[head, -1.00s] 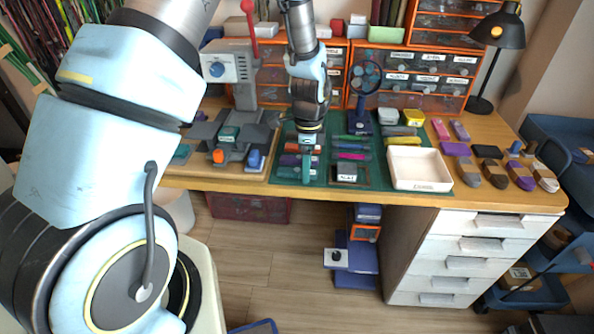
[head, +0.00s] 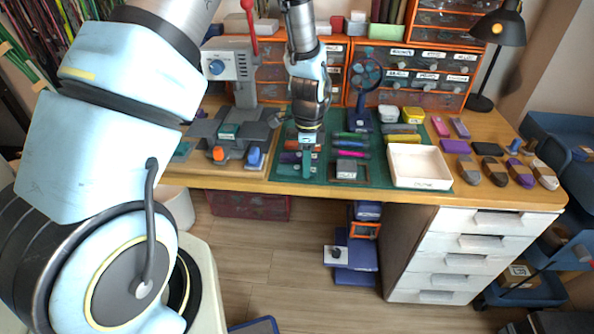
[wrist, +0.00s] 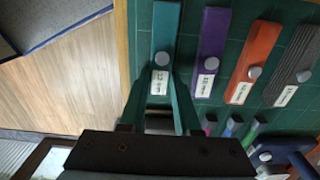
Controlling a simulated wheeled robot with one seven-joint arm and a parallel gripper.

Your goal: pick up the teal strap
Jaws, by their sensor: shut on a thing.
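The teal strap (wrist: 165,32) is long and flat, with a grey round stud and a white label near its end. In the wrist view it runs up from between my fingers to the top edge. My gripper (wrist: 163,82) is shut on its near end, one teal finger on each side. In the head view my gripper (head: 307,155) is over the green mat at the table's front; there the strap is hard to tell from the fingers. Whether it touches the mat is unclear.
A purple strap (wrist: 211,45), an orange strap (wrist: 255,60) and a grey strap (wrist: 295,65) lie to its right on the green mat (wrist: 188,50). A grey machine (head: 232,75) stands at the back left.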

